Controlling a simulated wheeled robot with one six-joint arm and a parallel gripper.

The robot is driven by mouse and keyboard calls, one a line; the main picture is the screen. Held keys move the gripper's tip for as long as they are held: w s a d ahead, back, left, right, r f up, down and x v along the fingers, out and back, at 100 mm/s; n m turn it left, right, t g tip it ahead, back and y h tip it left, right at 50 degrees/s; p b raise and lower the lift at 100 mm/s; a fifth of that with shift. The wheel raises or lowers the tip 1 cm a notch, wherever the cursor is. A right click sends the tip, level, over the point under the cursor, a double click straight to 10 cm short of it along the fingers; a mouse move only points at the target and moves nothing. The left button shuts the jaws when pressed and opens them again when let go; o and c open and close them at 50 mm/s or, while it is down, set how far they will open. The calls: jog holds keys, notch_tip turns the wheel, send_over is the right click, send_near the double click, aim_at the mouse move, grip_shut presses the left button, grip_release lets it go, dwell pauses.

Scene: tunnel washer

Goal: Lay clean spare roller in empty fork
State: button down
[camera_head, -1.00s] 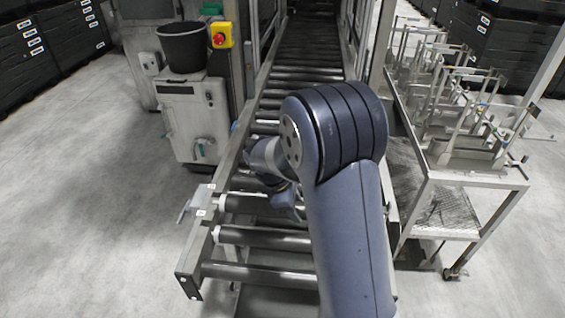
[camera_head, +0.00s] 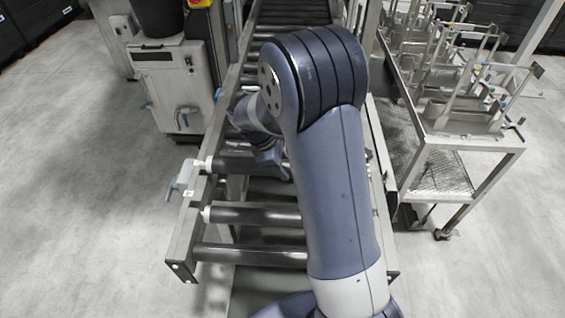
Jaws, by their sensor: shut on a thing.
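My gripper (camera_head: 268,158) is over the near part of the conveyor, mostly hidden behind my own arm. It is shut at a dark roller (camera_head: 237,163) with a pale left end, which lies across the frame beside the left rail. The contact itself and the roller's right end are hidden by my arm. I cannot tell whether this roller's ends sit in their forks. A second dark roller (camera_head: 250,213) with a white left end lies nearer, and a third roller (camera_head: 250,256) is at the near end. An open gap shows between the first two.
The conveyor's left rail (camera_head: 187,235) carries a small grey bracket (camera_head: 182,178) on its outside. A white cabinet (camera_head: 178,90) stands at the left. A metal rack cart (camera_head: 470,140) with upright frames stands close at the right. The floor at the left is clear.

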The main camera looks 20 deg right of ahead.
notch_tip(320, 180, down, 6)
jog(key=b, duration=0.4)
jog(key=shift+f+b, duration=0.15)
jog(key=shift+b, duration=0.15)
dwell(0.6)
jog(key=shift+f, duration=0.1)
jog(key=shift+f+b, duration=0.6)
jog(key=shift+f, duration=0.2)
jog(key=c, duration=0.7)
grip_release()
jog(key=shift+o, duration=0.2)
jog(key=shift+s, duration=0.1)
jog(key=v, duration=1.1)
jog(key=shift+b, duration=0.4)
